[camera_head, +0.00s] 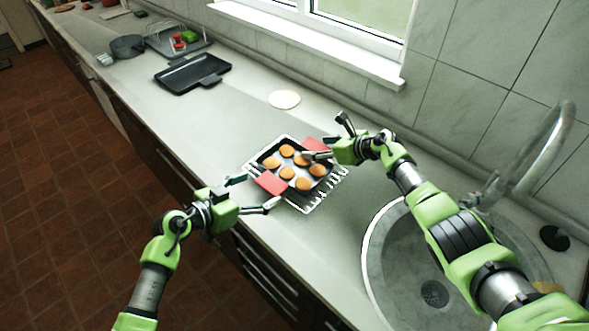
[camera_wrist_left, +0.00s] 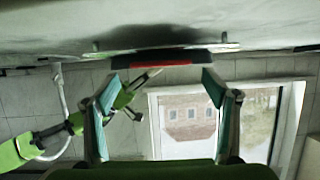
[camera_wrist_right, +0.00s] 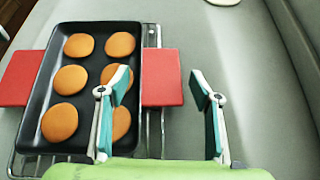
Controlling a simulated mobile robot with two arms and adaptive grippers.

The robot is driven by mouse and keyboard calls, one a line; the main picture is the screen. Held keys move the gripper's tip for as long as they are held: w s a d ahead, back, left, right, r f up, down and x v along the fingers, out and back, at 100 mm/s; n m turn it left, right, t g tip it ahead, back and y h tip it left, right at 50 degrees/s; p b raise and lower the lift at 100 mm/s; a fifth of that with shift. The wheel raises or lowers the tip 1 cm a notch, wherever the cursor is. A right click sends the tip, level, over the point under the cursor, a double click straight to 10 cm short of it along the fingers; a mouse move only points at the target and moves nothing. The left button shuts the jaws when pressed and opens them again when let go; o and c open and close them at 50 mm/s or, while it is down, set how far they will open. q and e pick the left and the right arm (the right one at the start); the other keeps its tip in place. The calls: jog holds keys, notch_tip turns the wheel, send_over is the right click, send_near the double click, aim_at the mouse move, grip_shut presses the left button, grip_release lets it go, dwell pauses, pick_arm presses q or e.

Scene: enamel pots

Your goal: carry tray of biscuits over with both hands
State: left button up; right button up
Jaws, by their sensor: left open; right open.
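A dark tray (camera_head: 296,186) of several round orange-brown biscuits (camera_head: 302,184) sits on a wire rack (camera_head: 318,198) on the counter. A red pad lies on each end: the near pad (camera_head: 270,183) and the far pad (camera_head: 316,144). My left gripper (camera_head: 257,191) is open beside the near pad, apart from it; the left wrist view shows the pad's red edge (camera_wrist_left: 163,66) ahead between the fingers. My right gripper (camera_head: 325,138) is open near the far pad. In the right wrist view this pad (camera_wrist_right: 163,78) lies between the fingers, one finger overlapping the biscuits.
A round sink (camera_head: 400,280) with a curved tap (camera_head: 540,150) is to the right. A white disc (camera_head: 284,99) and an empty black tray (camera_head: 192,73) lie further left on the counter. The counter between the black tray and the rack is clear.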

pick_arm(q)
jog(key=v, duration=0.6)
jog(key=shift+s+a+r, duration=0.15)
jog(key=shift+s+a, duration=0.05)
jog(key=shift+s, duration=0.05)
pick_arm(e)
jog(key=shift+d, duration=0.1)
jog(key=shift+v, duration=1.55)
jog(key=v, duration=0.8)
jog(key=shift+s+r, duration=0.25)
jog(key=shift+r, duration=0.1)
jog(key=shift+d, duration=0.1)
